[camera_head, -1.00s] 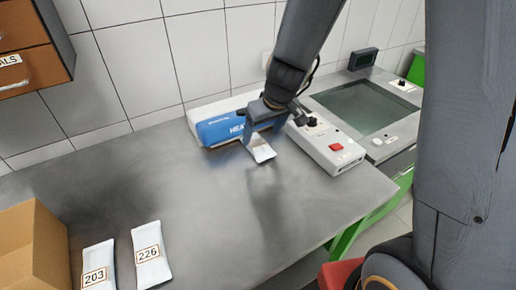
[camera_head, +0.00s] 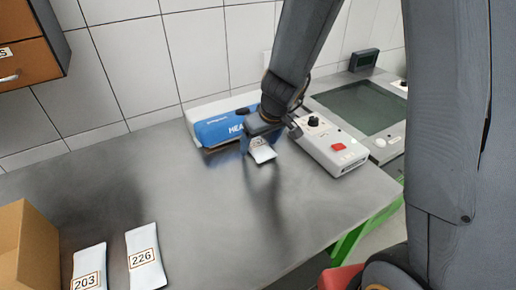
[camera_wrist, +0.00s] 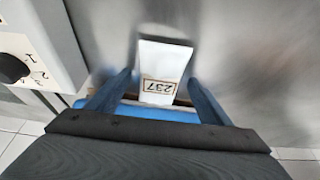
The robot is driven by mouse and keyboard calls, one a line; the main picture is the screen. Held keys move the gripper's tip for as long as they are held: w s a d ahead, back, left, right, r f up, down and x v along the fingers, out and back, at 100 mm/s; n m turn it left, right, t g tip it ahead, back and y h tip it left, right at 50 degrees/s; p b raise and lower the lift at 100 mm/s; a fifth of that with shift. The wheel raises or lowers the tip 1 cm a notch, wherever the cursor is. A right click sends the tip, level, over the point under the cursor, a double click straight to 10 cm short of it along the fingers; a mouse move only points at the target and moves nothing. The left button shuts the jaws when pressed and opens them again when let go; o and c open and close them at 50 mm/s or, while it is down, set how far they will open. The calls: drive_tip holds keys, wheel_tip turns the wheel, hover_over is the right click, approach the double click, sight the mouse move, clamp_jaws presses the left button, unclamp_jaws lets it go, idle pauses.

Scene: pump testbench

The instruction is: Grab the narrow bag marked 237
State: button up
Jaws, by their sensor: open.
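The narrow white bag marked 237 (camera_wrist: 163,62) shows in the wrist view, its label upside down. It lies between the two fingers of my gripper (camera_wrist: 158,80), which are apart with a gap on each side of the bag. In the head view, part of the bag (camera_head: 263,154) shows below my gripper (camera_head: 262,138), beside the blue heat sealer. The gripper and arm hide the rest of it there.
The blue and white heat sealer (camera_head: 222,127) stands against the tiled wall. A white control box with a red button (camera_head: 331,145) is right of my gripper. Bags 226 (camera_head: 145,256) and 203 (camera_head: 90,267) and a cardboard box (camera_head: 28,245) are at the left. The middle of the metal table (camera_head: 190,200) is clear.

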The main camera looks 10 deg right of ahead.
drive_tip(key=shift+f, duration=0.15)
drive_tip(key=c, duration=1.3)
drive_tip(key=shift+r+p, duration=0.3)
drive_tip(key=shift+r, duration=0.05)
drive_tip(key=shift+c, duration=0.2)
